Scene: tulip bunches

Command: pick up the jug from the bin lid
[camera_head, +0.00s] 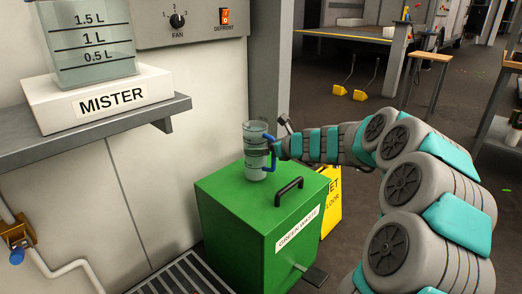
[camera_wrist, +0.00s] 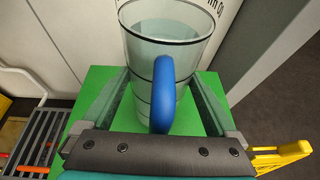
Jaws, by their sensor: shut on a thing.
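The jug (camera_head: 254,152) is a clear cylinder with dark level lines and a blue handle. It stands upright at the back of the green bin lid (camera_head: 232,188); I cannot tell whether its base touches the lid. My gripper (camera_head: 262,150) reaches it from the right and is shut on it. In the wrist view the jug (camera_wrist: 165,45) fills the middle, with its blue handle (camera_wrist: 162,95) toward the camera and a finger on each side. The jug's lower part is partly hidden there by the handle and the gripper's padded front.
The lid has a black handle (camera_head: 288,190) in front of the jug. A grey shelf (camera_head: 120,122) with the mister (camera_head: 95,100) is at left, close to the wall. A yellow sign (camera_head: 332,200) stands behind the bin's right side. A floor grate (camera_head: 178,278) lies at lower left.

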